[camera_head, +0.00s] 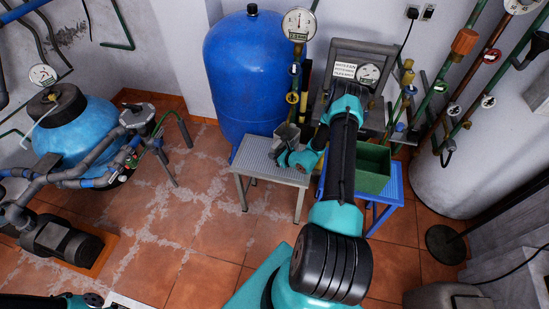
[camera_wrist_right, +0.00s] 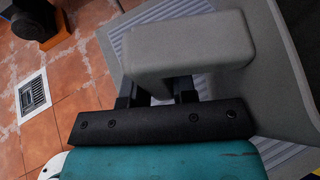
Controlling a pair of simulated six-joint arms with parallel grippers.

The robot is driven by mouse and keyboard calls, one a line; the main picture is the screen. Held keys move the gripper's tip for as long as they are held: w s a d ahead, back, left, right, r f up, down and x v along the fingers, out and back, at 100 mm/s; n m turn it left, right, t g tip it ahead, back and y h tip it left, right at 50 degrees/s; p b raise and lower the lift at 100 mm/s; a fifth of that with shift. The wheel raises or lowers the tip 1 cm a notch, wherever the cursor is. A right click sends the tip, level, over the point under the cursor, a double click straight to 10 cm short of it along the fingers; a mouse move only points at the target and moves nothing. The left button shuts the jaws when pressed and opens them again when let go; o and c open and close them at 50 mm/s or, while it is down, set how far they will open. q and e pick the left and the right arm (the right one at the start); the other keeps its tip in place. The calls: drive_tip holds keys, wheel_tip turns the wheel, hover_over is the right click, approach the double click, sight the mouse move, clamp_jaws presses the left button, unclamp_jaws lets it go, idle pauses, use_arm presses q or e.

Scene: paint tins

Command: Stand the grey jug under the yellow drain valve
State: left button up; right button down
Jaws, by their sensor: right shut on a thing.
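The grey jug (camera_head: 289,134) is at the back of the small grey table (camera_head: 256,150), in front of the blue tank. The yellow drain valve (camera_head: 292,98) is just above it in the head view. My right gripper (camera_head: 284,157) is at the jug's near side. In the right wrist view its fingers (camera_wrist_right: 158,92) are shut on the handle of the jug (camera_wrist_right: 190,48), with the jug's body to the right. The jug looks about upright; I cannot tell whether its base touches the table. My left gripper is not in view; only a bit of my left arm shows at bottom left.
The blue tank (camera_head: 245,70) stands behind the table. A green box (camera_head: 373,170) sits on a blue stand (camera_head: 390,185) to the right, beyond my right arm. Pipes with valves and gauges line the right wall. The tiled floor (camera_head: 190,215) left of the table is clear.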

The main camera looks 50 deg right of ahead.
drive_tip(key=shift+w+d, duration=0.3)
drive_tip(key=shift+d, duration=0.1)
drive_tip(key=shift+f, duration=1.75)
drive_tip(key=shift+f, duration=0.1)
drive_tip(key=c, duration=0.9)
unclamp_jaws()
drive_tip(key=v, duration=0.7)
drive_tip(key=shift+s, duration=0.3)
drive_tip(key=shift+a, duration=0.15)
